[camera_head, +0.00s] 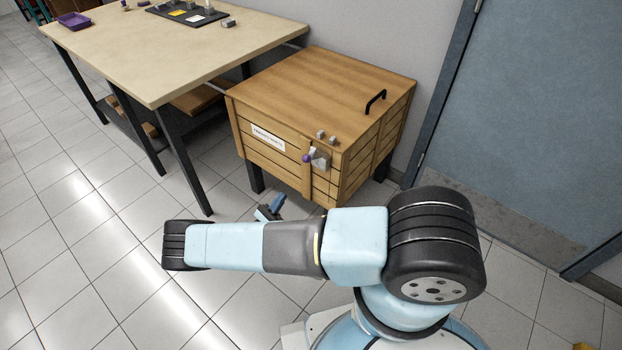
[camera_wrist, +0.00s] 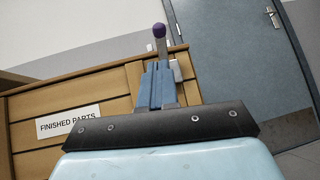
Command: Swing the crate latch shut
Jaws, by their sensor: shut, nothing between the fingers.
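The wooden crate (camera_head: 262,118) stands right of the table with its lid down. Its latch, a grey metal piece (camera_head: 320,157) with a purple knob (camera_head: 306,158), is on the front face near the right corner. My gripper (camera_head: 278,202) is shut and empty, low in front of the crate's front face. In the wrist view the blue fingers (camera_wrist: 156,72) point toward the latch, and the purple knob (camera_wrist: 159,30) on its grey stem shows just beyond the tips. Contact cannot be told; the fingers hide the lower latch.
A white "FINISHED PARTS" label (camera_head: 268,138) is on the crate front. A black handle (camera_head: 375,101) stands on the lid. A table (camera_head: 170,50) is at the left, with a purple tray (camera_head: 74,21). A blue door (camera_head: 540,110) is at the right. Tiled floor in front is clear.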

